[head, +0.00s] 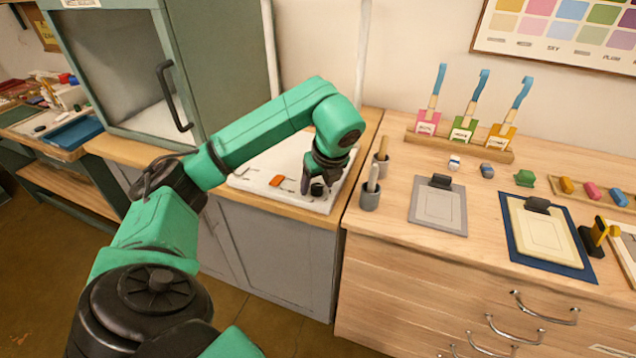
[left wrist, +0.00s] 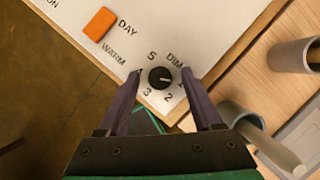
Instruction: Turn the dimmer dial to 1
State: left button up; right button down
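The dimmer dial (left wrist: 160,77) is a small round black knob on a white panel (left wrist: 75,30), ringed by printed numbers, with 5 at the top and 3 and 2 below. A small pale mark on the knob seems to point right, towards a number partly hidden by a finger. My left gripper (left wrist: 161,80) is open, with one dark finger on each side of the dial and a visible gap to it. In the head view my left gripper (head: 317,182) points down over the panel (head: 255,180), at the dial (head: 317,189). My right gripper is not in view.
An orange switch (left wrist: 100,24) marked DAY sits left of the dial, and also shows in the head view (head: 277,181). Grey cups (head: 370,197) stand just right of the panel. A green cabinet (head: 215,75) stands behind my left arm.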

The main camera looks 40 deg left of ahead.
pick_arm(q)
jog(key=shift+d+r, duration=0.1)
jog(key=shift+r, duration=0.2)
jog(key=p+v, duration=0.8)
jog(key=v, duration=0.6)
